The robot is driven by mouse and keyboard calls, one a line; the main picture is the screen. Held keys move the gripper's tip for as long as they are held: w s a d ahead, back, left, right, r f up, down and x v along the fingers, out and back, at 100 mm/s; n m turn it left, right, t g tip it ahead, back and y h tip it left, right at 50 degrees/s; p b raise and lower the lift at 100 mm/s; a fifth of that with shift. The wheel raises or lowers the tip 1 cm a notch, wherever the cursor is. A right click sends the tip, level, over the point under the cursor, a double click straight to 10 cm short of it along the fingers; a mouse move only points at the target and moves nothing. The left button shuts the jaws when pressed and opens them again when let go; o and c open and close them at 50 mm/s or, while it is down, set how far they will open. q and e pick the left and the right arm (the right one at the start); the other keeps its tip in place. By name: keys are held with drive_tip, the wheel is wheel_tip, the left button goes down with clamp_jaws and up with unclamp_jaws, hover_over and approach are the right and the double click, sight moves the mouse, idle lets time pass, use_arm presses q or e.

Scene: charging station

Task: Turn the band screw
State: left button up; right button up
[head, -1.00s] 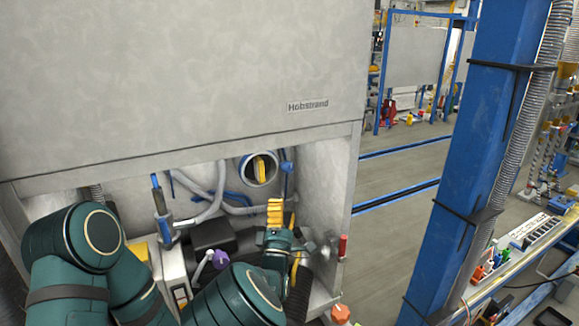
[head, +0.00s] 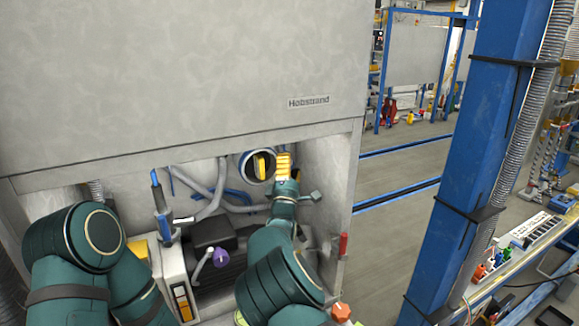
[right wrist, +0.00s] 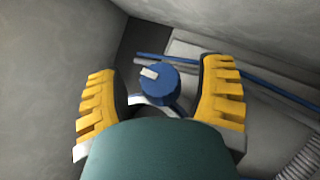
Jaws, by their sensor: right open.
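The band screw (right wrist: 158,85) is a round blue knob with a white mark on its face. In the right wrist view it shows between the two yellow fingers of my right gripper (right wrist: 160,70), with a gap on each side. A silvery curved band (right wrist: 137,100) runs behind and below it. In the head view my open right gripper (head: 283,166) is raised just right of a round grey pipe opening (head: 246,167), and it hides the screw there. My left gripper is not in view.
The work is inside a grey cabinet recess; its right wall (head: 330,180) is close to my right gripper. A purple knob (head: 221,257) and a blue-handled upright tool (head: 157,190) stand to the left. Grey hoses (head: 215,190) run behind.

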drive_tip(key=c, duration=1.2)
drive_tip(key=shift+o, duration=0.2)
drive_tip(key=shift+r, duration=0.1)
drive_tip(key=shift+r+m+g+h+p, duration=0.2)
drive_tip(key=shift+m+g+h+p, duration=0.1)
drive_tip(key=shift+m+g+p, duration=0.5)
drive_tip(key=m+g+p, duration=0.1)
drive_tip(key=g+p, duration=0.3)
drive_tip(key=p, duration=0.3)
drive_tip(key=shift+m, duration=0.4)
drive_tip(key=shift+f+g+p, duration=0.15)
drive_tip(key=shift+g+p, duration=0.35)
drive_tip(key=shift+p, duration=0.35)
